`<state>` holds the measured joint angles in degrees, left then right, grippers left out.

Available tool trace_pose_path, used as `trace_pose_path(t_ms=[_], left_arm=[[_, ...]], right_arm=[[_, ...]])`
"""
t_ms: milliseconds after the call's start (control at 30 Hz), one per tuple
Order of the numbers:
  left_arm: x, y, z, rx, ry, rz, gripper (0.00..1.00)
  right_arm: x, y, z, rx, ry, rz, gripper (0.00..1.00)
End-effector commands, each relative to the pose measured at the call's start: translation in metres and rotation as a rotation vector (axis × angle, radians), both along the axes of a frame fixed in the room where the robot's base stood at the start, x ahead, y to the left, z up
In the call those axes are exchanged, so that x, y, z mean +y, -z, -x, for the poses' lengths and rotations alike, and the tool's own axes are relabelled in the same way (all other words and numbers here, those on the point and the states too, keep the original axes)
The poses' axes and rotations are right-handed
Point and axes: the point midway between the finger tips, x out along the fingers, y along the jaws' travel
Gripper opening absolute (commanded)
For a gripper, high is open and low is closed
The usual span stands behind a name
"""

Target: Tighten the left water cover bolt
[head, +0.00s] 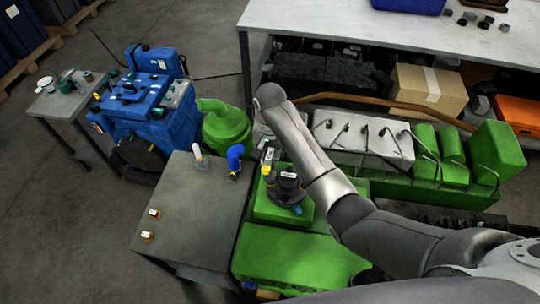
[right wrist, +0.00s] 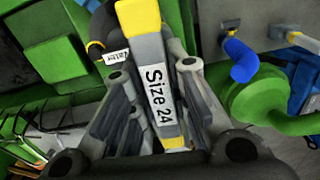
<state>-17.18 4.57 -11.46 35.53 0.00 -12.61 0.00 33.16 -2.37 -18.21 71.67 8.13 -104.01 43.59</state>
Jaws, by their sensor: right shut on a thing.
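My right gripper (head: 285,188) is low over the green engine block (head: 275,212). It is shut on a grey and yellow tool labelled "Size 24" (right wrist: 157,88), which stands between its fingers in the right wrist view. The tool's yellow end also shows in the head view (head: 267,162). Behind the tool, the right wrist view shows a white tag reading "Water" (right wrist: 117,57) beside a dark part with yellow. The tag is partly covered. The bolt itself cannot be made out, nor whether the tool touches it. My left gripper is not in view.
A grey table (head: 190,215) left of the block carries a blue elbow (head: 235,155), a white and yellow piece (head: 198,155) and two small brass-coloured fittings (head: 148,236). A green curved duct (head: 225,128) and a blue engine (head: 145,105) stand behind. A long bench (head: 350,25) is at the back.

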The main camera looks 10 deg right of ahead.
Motion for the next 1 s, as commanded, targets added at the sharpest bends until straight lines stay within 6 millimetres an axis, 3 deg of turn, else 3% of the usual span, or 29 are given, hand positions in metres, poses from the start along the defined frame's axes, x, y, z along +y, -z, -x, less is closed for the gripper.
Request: trace_pose_path(t_ms=[1000], left_arm=[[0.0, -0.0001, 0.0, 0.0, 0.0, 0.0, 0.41]], right_arm=[[-0.0023, -0.0008, -0.0018, -0.002, -0.817, 0.002, 0.0]])
